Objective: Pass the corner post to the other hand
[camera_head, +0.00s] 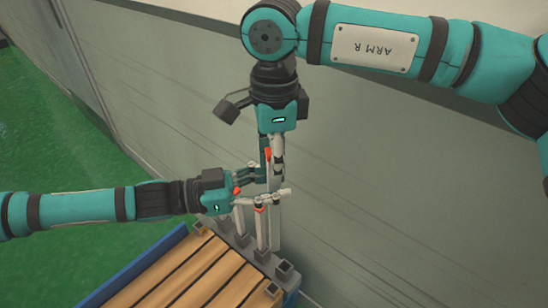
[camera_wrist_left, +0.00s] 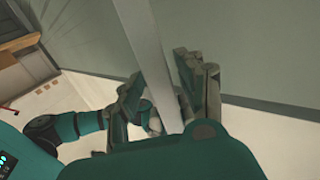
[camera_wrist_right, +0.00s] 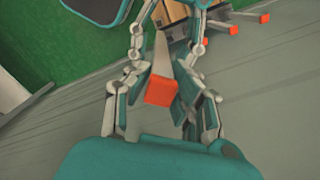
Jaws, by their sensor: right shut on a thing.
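The corner post is a long pale grey bar with an orange end (camera_wrist_right: 160,90), seen between the fingers of my right gripper (camera_wrist_right: 168,75) in the right wrist view. In the head view my right gripper (camera_head: 272,165) reaches down from above, shut on the post near its orange end (camera_head: 268,153). My left gripper (camera_head: 262,184) comes in sideways from the left, just below the right one. In the left wrist view the post (camera_wrist_left: 152,50) runs between the open left fingers (camera_wrist_left: 165,85). The fingers hide part of the post.
Below is a wooden slatted pallet (camera_head: 175,278) with a blue edge and a row of dark sockets (camera_head: 283,270). A grey wall (camera_head: 400,200) rises behind. Green floor (camera_head: 50,130) is clear at the left.

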